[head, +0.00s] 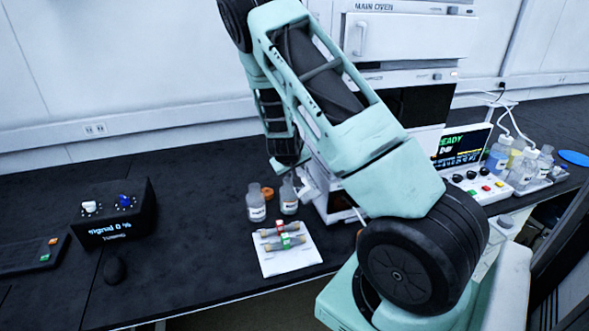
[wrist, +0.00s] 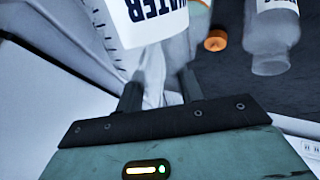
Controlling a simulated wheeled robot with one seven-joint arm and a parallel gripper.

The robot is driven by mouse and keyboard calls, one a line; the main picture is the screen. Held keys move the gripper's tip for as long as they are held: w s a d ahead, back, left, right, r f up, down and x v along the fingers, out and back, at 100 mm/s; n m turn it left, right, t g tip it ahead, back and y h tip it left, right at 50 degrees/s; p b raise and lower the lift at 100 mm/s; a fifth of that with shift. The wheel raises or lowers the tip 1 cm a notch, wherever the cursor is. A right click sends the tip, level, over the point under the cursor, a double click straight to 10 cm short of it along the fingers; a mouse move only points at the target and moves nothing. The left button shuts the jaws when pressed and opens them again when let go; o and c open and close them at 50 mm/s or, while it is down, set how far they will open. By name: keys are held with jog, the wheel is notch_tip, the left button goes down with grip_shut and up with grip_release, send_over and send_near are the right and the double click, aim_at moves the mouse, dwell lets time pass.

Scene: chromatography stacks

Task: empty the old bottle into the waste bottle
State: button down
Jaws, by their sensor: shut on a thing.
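My gripper (wrist: 160,90) is shut on a clear bottle with a white label reading WATER (wrist: 155,18) in the wrist view. The fingers are at its neck, and the bottle looms large at the top edge, partly cut off. Another clear bottle (wrist: 272,45) stands on the dark bench to the right, with an orange cap (wrist: 215,40) lying nearby. In the head view two small labelled bottles, one on the left (head: 256,204) and one on the right (head: 288,198), stand beside the orange cap (head: 267,193). My arm hides the gripper there. I cannot tell which bottle is old or waste.
A white mat (head: 290,262) with small tubes (head: 284,242) lies in front of the bottles. A black signal box (head: 118,212) stands left. An instrument stack (head: 405,45) rises behind my arm, with several more bottles (head: 524,170) at right. Bench between box and bottles is clear.

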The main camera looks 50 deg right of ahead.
jog(key=shift+w+r+p, duration=0.1)
jog(key=shift+r+p, duration=0.05)
jog(key=shift+p, duration=0.5)
jog(key=shift+g+p, duration=0.4)
jog(key=shift+p, duration=0.75)
jog(key=shift+d+g+y+p, duration=0.1)
jog(key=shift+g+y+p, duration=0.4)
jog(key=shift+p, duration=1.25)
jog(key=shift+w+r+n+g+p, duration=0.2)
jog(key=shift+g+p, duration=0.3)
jog(key=shift+p, duration=0.4)
jog(key=shift+w+f+n+g+p, duration=0.1)
jog(key=shift+n+g+p, duration=0.3)
jog(key=shift+p, duration=0.5)
jog(key=shift+g, duration=0.3)
jog(key=shift+w+d+g+y, duration=0.1)
jog(key=shift+g+y, duration=0.3)
jog(key=shift+g, duration=0.1)
